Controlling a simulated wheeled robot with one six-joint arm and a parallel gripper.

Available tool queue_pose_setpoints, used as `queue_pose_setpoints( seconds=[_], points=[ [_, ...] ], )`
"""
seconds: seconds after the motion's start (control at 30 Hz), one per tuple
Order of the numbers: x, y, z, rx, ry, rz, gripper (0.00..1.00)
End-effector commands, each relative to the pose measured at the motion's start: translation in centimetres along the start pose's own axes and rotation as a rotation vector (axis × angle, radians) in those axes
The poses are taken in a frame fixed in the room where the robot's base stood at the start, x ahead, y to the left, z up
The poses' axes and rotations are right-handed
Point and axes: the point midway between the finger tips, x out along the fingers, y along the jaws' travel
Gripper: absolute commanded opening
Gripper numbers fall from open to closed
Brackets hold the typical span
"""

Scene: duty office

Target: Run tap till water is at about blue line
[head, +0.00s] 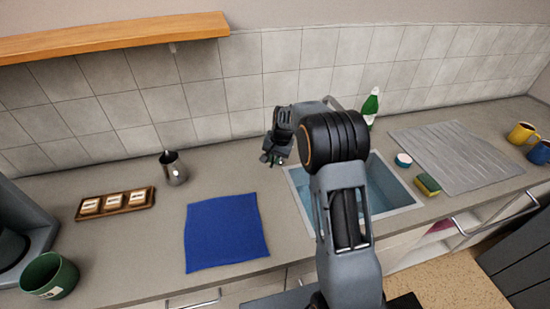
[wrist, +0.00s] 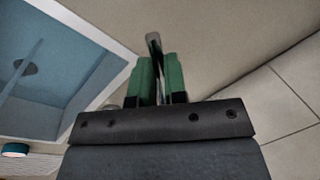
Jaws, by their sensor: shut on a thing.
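My gripper (head: 275,158) is at the back left corner of the sink (head: 408,207). In the wrist view its green-padded fingers (wrist: 159,82) are shut on a thin upright metal piece, which looks like the tap lever (wrist: 154,47). I cannot make out a blue line, a water level or a running stream.
A metal jug (head: 173,168), a blue cloth (head: 225,232) and a wooden tray (head: 115,203) lie left of the sink. A green bottle (head: 370,106), a sponge (head: 428,184), a small white-and-teal tub (head: 403,160) and a ridged drainer (head: 455,155) are to the right.

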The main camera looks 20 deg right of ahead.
Motion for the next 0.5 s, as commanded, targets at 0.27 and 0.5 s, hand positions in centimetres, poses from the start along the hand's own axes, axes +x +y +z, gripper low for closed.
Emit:
queue_pose_setpoints(
  seconds=[0.27,0.5],
  points=[
    [-0.02,0.0,-0.01,0.0,0.0,0.0,0.0],
    [0.01,0.3,-0.04,-0.033,-0.007,0.0,0.0]
  ],
)
